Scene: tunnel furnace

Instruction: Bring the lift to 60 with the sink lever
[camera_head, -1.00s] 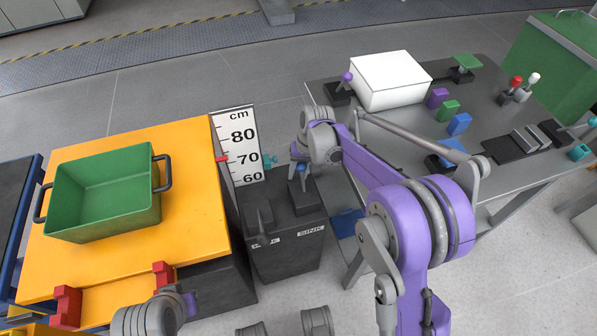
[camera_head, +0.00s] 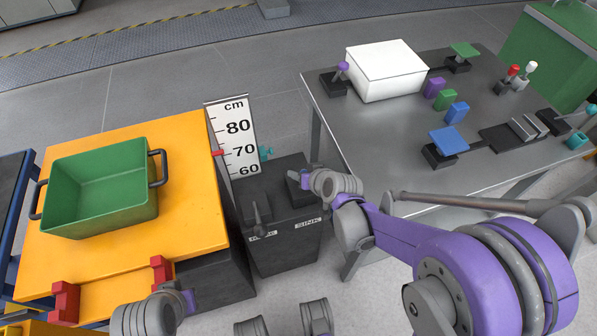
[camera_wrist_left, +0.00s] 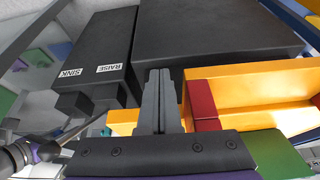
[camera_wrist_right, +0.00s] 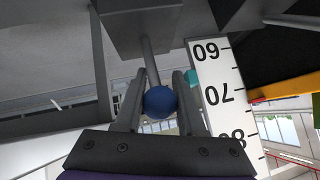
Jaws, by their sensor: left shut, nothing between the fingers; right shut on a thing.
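The black control box (camera_head: 285,238) carries a RAISE label and a SINK label. My right gripper (camera_head: 297,176) is at the sink lever on its right half. In the right wrist view its fingers are shut on the lever's blue ball knob (camera_wrist_right: 160,101); the head view hides the knob. The dark raise lever (camera_head: 256,214) stands free on the left half. The scale board (camera_head: 234,138) stands behind, and the lift's red pointer (camera_head: 218,153) is close to the 70 mark. My left gripper (camera_wrist_left: 160,75) is shut and empty, low by the yellow lift's front.
The yellow lift table (camera_head: 190,215) bears a green bin (camera_head: 100,195). Red blocks (camera_head: 65,300) stand at its front edge. A steel table (camera_head: 400,130) on the right holds a white box (camera_head: 386,72), coloured blocks and other levers.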

